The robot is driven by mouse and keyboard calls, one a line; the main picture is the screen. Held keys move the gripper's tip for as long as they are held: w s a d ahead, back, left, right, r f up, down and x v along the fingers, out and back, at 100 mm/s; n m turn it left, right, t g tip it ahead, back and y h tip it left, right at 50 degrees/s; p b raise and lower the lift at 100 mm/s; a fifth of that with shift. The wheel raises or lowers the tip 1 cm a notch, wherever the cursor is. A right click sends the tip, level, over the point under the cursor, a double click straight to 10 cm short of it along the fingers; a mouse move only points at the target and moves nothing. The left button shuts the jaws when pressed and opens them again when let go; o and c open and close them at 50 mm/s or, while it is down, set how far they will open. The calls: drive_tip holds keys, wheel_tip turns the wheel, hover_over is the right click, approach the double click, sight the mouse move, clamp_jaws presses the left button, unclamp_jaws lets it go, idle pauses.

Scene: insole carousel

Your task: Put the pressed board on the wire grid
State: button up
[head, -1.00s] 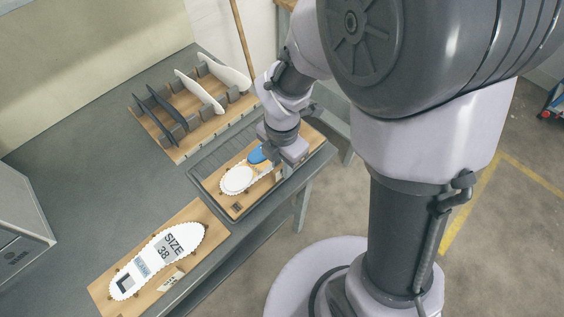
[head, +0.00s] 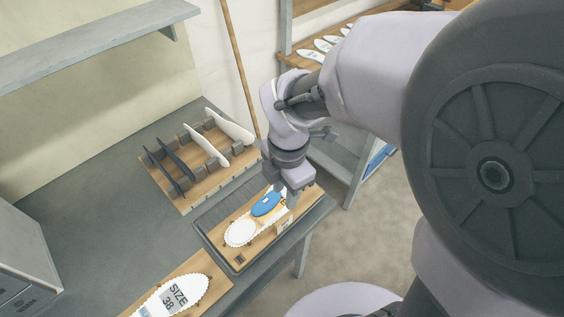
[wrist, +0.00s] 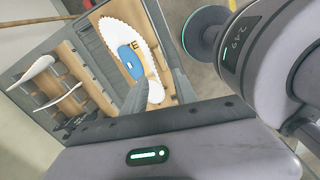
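The pressed board (head: 252,244) is a wooden board bearing a white scalloped insole shape with a blue oval pad (head: 266,204) and a round white piece. It lies flat on the dark wire grid (head: 214,214), whose bars show along the board's far side. In the wrist view the board (wrist: 108,76) shows beyond my fingers. My gripper (head: 291,202) is just above the board's right end. Its two dark fingers (wrist: 158,88) appear apart, with nothing clearly held between them. The gripper hides part of the board's right end.
A wooden rack (head: 177,184) with upright dark and white insoles stands behind the grid. A board marked SIZE 38 (head: 176,298) lies at the front. A grey box (head: 22,245) is at left. The grey tabletop (head: 100,205) between is clear.

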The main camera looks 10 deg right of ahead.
drive_tip(key=s+d+r+m+t+y, duration=0.1)
drive_tip(key=s+r+m, duration=0.4)
drive_tip(key=m, duration=0.8)
drive_tip(key=s+d+r+m+t, duration=0.1)
drive_tip(key=s+r+m+t, duration=0.3)
drive_tip(key=m, duration=1)
wheel_tip(320, 180, up, 3)
drive_tip(key=shift+s+d+f+y, duration=0.1)
drive_tip(key=shift+s+d+y, duration=0.25)
drive_tip(key=shift+s, duration=0.25)
wheel_tip(320, 180, down, 6)
drive_tip(key=b, duration=0.6)
